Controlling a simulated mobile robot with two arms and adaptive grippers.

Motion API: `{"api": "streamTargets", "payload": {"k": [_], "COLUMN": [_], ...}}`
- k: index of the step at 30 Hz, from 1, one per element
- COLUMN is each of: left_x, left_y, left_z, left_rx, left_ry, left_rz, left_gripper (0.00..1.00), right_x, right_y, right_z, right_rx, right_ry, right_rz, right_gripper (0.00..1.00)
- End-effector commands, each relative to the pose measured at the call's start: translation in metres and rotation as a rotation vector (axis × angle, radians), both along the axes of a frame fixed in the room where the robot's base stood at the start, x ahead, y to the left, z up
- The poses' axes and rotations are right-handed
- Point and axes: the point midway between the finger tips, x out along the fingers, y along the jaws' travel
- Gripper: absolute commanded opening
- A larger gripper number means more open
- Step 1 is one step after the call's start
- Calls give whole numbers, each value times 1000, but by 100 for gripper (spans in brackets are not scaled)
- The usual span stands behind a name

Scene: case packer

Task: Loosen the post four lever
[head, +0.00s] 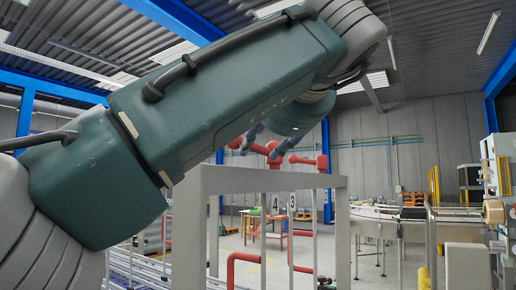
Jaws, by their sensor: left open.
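Two red levers show in the head view, below my left wrist: one red lever (272,156) in the middle and another red lever (310,161) to its right. A plate marked 4 (276,202) and a plate marked 3 (292,203) hang below them by thin upright posts. I cannot tell for certain which lever belongs to post four. My left gripper (265,142) is open, with its blue-grey fingers pointing down and left. Its fingers overlap the middle lever in the picture; I cannot tell whether they touch. My right gripper is out of view.
A grey frame (188,235) stands close in front of the posts. Red pipes (233,268) run low behind it. A conveyor (385,213) and machinery (496,180) stand at the right. A worktable (268,232) stands farther back. My left arm hides much of the left.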

Motion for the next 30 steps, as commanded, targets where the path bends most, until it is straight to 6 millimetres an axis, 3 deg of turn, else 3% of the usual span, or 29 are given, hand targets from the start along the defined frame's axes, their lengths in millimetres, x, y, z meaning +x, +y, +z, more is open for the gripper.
{"api": "streamTargets", "payload": {"k": [6,12,30], "left_x": [-46,-71,-77], "left_y": [-12,-18,-19], "left_z": [13,18,20], "left_rx": [1,1,0], "left_ry": [-4,-1,1], "left_rz": [-3,-2,-2], "left_gripper": [41,41,41], "right_x": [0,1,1], "right_y": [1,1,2], "right_z": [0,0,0], "right_rx": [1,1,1], "right_ry": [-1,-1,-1], "right_rz": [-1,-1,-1], "right_gripper": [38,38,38]}}
